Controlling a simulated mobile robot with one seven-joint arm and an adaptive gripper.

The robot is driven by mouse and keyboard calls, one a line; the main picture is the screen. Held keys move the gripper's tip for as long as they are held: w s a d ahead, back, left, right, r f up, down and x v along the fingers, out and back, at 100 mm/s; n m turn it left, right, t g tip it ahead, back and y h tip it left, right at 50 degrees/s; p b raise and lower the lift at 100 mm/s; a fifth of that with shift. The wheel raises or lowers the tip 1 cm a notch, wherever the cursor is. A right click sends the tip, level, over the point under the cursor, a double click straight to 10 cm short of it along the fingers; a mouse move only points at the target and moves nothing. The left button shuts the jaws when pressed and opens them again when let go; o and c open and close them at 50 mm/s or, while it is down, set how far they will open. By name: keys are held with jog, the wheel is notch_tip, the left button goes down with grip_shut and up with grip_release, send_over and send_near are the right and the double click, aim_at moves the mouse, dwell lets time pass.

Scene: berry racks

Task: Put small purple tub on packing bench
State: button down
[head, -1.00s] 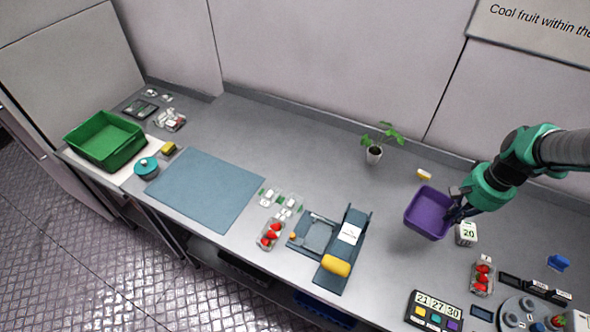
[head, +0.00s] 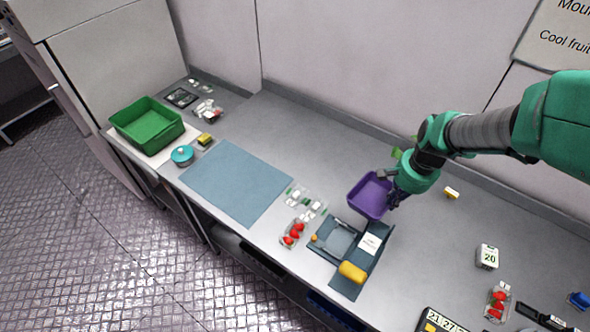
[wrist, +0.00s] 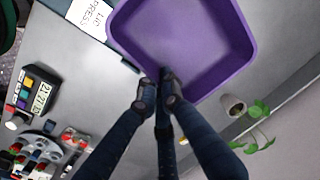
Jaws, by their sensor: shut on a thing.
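The small purple tub (head: 369,198) is an empty, open, square-rimmed tub. My gripper (head: 392,190) is shut on its right wall in the head view. In the wrist view the tub (wrist: 190,40) fills the top, with the fingertips of my gripper (wrist: 160,92) closed at its near wall. The tub hangs over the grey packing bench (head: 300,140), and I cannot tell exactly how high it is.
A lid press (head: 375,255) with a yellow handle stands just in front of the tub. A blue mat (head: 235,182) and a green crate (head: 148,120) are to the left. A potted plant (wrist: 233,104) is near the wall. Bare bench lies between mat and wall.

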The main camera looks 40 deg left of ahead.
jog(key=s+a+p, duration=0.2)
jog(key=s+a, duration=0.5)
jog(key=a, duration=0.3)
jog(key=s+a+n+p, duration=0.1)
jog(key=s+a, duration=0.5)
jog(key=a, duration=0.4)
jog(key=s+a+p, duration=0.2)
jog(key=s+a, duration=0.5)
jog(key=a, duration=0.3)
notch_tip(320, 180, down, 10)
jog(key=shift+s+a+r, duration=0.1)
jog(key=shift+s, duration=0.05)
jog(key=shift+a, duration=0.1)
send_over(256, 193)
jog(key=d, duration=0.1)
jog(key=shift+s+f, duration=0.2)
jog(key=shift+f, duration=0.55)
jog(key=shift+w+a, duration=0.15)
jog(key=shift+a, duration=0.05)
jog(key=shift+a+f, duration=0.1)
jog(key=shift+f, duration=1.7)
jog(key=shift+f, duration=0.2)
